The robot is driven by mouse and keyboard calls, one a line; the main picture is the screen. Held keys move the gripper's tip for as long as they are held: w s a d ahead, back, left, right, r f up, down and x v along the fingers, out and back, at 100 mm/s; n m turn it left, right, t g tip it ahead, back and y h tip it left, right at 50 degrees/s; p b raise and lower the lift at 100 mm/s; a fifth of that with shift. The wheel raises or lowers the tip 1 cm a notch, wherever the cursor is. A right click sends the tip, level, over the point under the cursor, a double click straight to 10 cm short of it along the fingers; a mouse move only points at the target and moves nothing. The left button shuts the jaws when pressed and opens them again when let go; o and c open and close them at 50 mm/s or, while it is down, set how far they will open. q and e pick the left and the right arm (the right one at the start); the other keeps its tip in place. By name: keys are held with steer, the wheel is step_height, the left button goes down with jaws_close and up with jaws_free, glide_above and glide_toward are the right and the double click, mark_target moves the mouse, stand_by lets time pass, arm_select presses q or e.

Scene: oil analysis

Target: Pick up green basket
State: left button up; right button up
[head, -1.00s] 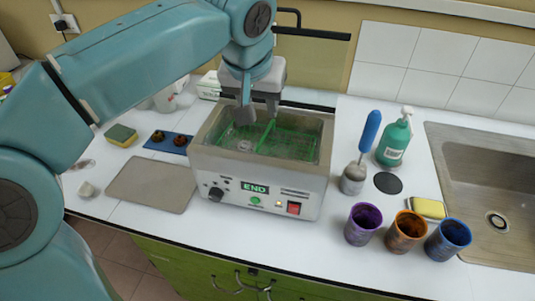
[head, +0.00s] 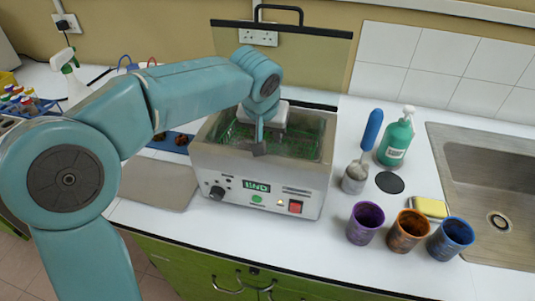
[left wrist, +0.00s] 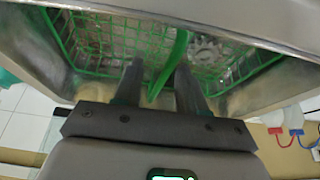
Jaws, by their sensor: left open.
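The green basket (head: 300,143) is a wire mesh basket inside the open metal bath (head: 248,165). Its mesh also shows in the left wrist view (left wrist: 95,45), with some grey metal parts lying in it. My left gripper (head: 260,146) points down into the bath. In the left wrist view, my left gripper (left wrist: 160,85) is open, with its two dark fingers apart. The basket's green handle (left wrist: 178,58) runs between the fingers, and I see no clear grip on it. My right gripper is out of view.
The bath's lid (head: 310,70) stands raised behind it. To the right are a brush in a jar (head: 354,180), a green pump bottle (head: 396,142), three cups including a purple one (head: 365,222), and a sink (head: 490,165). A grey mat (head: 165,185) lies left.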

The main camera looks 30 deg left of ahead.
arm_select(q)
jaws_close()
stand_by(1.4)
